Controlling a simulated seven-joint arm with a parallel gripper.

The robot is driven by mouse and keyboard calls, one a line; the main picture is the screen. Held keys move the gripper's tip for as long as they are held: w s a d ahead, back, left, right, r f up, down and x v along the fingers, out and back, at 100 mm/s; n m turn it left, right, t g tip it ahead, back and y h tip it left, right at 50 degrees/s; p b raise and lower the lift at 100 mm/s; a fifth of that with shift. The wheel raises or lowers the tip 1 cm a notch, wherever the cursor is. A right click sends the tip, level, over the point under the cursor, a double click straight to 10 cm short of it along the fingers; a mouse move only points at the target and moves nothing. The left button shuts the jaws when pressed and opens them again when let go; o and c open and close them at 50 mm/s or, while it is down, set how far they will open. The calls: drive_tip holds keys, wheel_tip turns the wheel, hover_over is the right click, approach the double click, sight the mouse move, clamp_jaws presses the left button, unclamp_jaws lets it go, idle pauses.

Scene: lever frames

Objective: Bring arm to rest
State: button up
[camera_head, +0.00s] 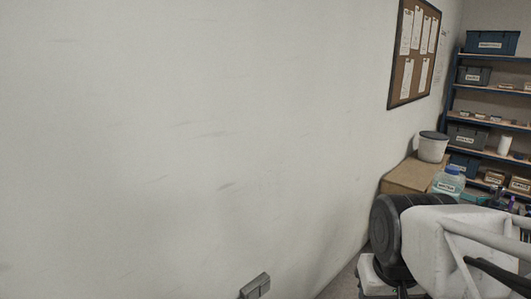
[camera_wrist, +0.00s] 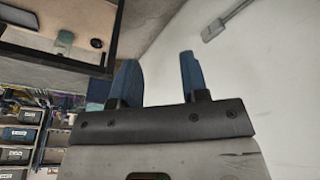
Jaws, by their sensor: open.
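My gripper (camera_wrist: 158,62) shows in the wrist view with its two blue fingers pointing up in the picture. The fingers stand well apart and the gap between them is empty. Only the plain floor and wall surface shows behind the gap. The fingers touch nothing that I can see. The fingers cannot be made out in the head view.
A pale wall (camera_head: 190,140) fills most of the head view, with a grey box (camera_head: 255,286) low on it.

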drive_tip(key=shift+s+a+f, duration=0.2)
drive_tip(key=shift+s+f, duration=0.15)
drive_tip(key=shift+s, duration=0.2)
drive_tip(key=shift+s+a+f, duration=0.2)
drive_tip(key=shift+s+f, duration=0.15)
drive_tip(key=shift+s, duration=0.15)
